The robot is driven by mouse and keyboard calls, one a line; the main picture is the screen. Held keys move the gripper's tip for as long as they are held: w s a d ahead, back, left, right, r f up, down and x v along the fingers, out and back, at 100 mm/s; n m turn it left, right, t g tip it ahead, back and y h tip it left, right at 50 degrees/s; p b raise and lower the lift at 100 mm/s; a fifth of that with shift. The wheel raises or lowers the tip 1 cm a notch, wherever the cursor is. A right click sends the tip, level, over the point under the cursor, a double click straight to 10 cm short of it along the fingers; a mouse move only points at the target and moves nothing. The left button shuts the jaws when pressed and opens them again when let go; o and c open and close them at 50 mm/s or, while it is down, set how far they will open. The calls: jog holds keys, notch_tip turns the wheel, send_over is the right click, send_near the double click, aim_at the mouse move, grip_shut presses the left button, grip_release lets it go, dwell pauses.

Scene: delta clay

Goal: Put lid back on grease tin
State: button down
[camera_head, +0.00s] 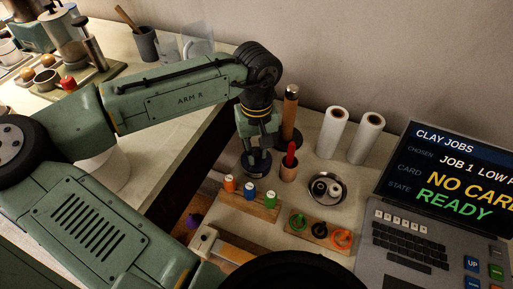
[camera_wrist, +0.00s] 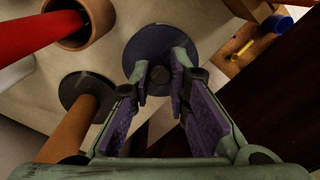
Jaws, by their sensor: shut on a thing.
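A dark blue-grey round lid (camera_head: 256,171) is below my gripper (camera_head: 258,152) at the back edge of the right-hand worktop. In the wrist view the lid (camera_wrist: 168,38) is a flat disc with a small dark knob (camera_wrist: 160,74) at its middle. My gripper (camera_wrist: 162,86) has its two fingers closed in on either side of this knob. The lid's underside is hidden, so I cannot tell whether it rests on the grease tin or is held clear. I cannot make out the tin itself.
A tall brown roller (camera_head: 289,112) and a clay cup (camera_head: 288,172) with a red stick stand close to the right. A block with several coloured bottles (camera_head: 249,203) is in front. A steel bowl (camera_head: 341,183), white rolls (camera_head: 333,132) and a laptop (camera_head: 430,215) lie further right.

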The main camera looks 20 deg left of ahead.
jog(key=c, duration=1.4)
grip_release()
jog(key=shift+c, duration=0.2)
jog(key=o, duration=0.5)
jog(key=shift+r+p, duration=2.25)
jog(key=shift+r, duration=1.25)
jog(key=shift+c, duration=0.7)
